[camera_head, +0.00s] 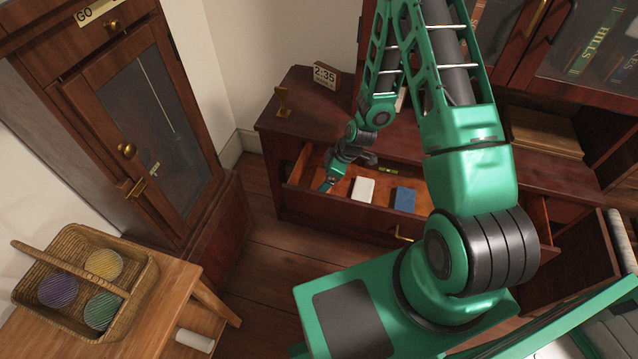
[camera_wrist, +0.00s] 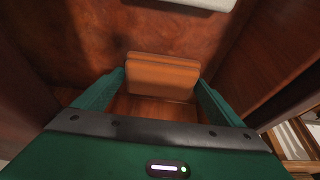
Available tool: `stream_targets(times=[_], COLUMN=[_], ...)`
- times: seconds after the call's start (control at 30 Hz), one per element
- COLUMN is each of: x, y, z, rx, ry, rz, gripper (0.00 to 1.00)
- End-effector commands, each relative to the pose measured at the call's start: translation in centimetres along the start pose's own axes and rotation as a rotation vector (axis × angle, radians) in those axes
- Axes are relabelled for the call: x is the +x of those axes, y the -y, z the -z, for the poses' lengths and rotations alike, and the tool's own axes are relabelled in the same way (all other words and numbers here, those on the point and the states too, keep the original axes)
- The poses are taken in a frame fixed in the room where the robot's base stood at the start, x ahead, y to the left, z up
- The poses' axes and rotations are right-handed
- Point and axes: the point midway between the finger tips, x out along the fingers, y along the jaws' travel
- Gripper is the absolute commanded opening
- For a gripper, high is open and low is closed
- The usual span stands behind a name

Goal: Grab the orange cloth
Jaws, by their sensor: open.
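In the wrist view, the folded orange cloth (camera_wrist: 162,76) lies on the drawer floor, between and just beyond the fingertips of my gripper (camera_wrist: 158,82). The fingers are apart, one at each side of the cloth, and I cannot tell whether they touch it. In the head view, my gripper (camera_head: 328,184) reaches down into the left end of the open drawer (camera_head: 345,208). The orange cloth is hard to make out there, mostly hidden by my gripper.
A white folded cloth (camera_head: 363,189), a blue folded cloth (camera_head: 404,199) and a small green level (camera_head: 388,169) lie in the drawer. Its walls stand close to my gripper. A basket (camera_head: 128,318) sits on the wooden table at left.

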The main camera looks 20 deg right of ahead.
Motion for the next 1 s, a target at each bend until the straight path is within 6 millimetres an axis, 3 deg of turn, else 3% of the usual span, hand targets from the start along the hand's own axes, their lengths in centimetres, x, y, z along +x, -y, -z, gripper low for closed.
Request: stream_targets(times=[0.1, 0.23, 0.67, 1.0], x=[0.0, 0.0, -0.5, -3.6], y=[0.0, 0.0, -0.1, -0.1], z=[0.0, 0.0, 0.2, 1.5], rx=[0.0, 0.0, 0.0, 0.0], ry=[0.0, 0.0, -0.001, -0.002], rz=[0.0, 0.0, -0.001, -0.002], gripper=[0.91, 0.64, 0.64, 0.64])
